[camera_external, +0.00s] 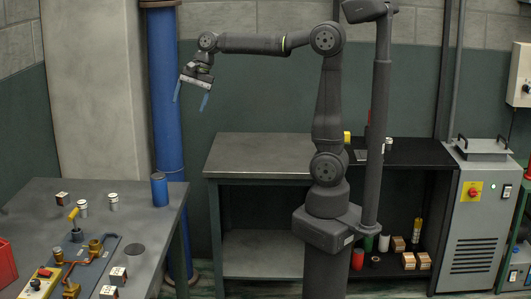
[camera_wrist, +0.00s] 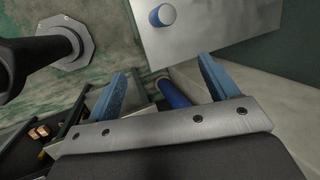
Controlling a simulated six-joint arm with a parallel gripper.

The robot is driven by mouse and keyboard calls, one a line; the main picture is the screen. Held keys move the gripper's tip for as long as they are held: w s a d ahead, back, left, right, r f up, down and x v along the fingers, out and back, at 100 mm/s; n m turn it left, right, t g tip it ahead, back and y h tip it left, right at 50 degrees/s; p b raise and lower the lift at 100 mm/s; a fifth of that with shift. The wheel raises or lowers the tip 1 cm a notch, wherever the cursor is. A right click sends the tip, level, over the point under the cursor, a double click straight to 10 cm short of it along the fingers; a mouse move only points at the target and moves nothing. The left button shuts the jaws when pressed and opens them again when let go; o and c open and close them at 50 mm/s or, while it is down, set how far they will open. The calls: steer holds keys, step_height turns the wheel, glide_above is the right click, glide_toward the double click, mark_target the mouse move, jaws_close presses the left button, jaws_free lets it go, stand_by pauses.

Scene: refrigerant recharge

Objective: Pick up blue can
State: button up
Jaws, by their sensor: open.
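The blue can (camera_external: 159,190) stands upright near the right back corner of the left table (camera_external: 150,222) in the external view. In the wrist view the blue can (camera_wrist: 162,16) shows on the pale table top, beyond my fingers. My gripper (camera_external: 191,95) is high above and to the right of the can, well apart from it. Its two blue fingers are spread open and empty, as the wrist view also shows (camera_wrist: 165,85).
A thick blue pipe (camera_external: 167,100) stands behind the left table, close to the can. Several small white cans and boxes, a valve fixture (camera_external: 75,255) and a red bin (camera_external: 6,262) are on that table. A grey workbench (camera_external: 262,152) is beside my base.

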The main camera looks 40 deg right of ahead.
steer(key=n+g+h, duration=0.1)
steer(key=n+h, duration=0.3)
steer(key=n, duration=2.1)
glide_above(159, 174)
step_height(159, 174, down, 13)
step_height(159, 174, down, 12)
steer(key=shift+s+a+f, duration=0.15)
steer(key=shift+a+f, duration=0.05)
steer(key=shift+f, duration=1.15)
steer(key=shift+s+a+f, duration=0.15)
steer(key=shift+f, duration=1.2)
steer(key=shift+c, duration=0.5)
steer(key=c, duration=1.2)
steer(key=shift+o, duration=0.2)
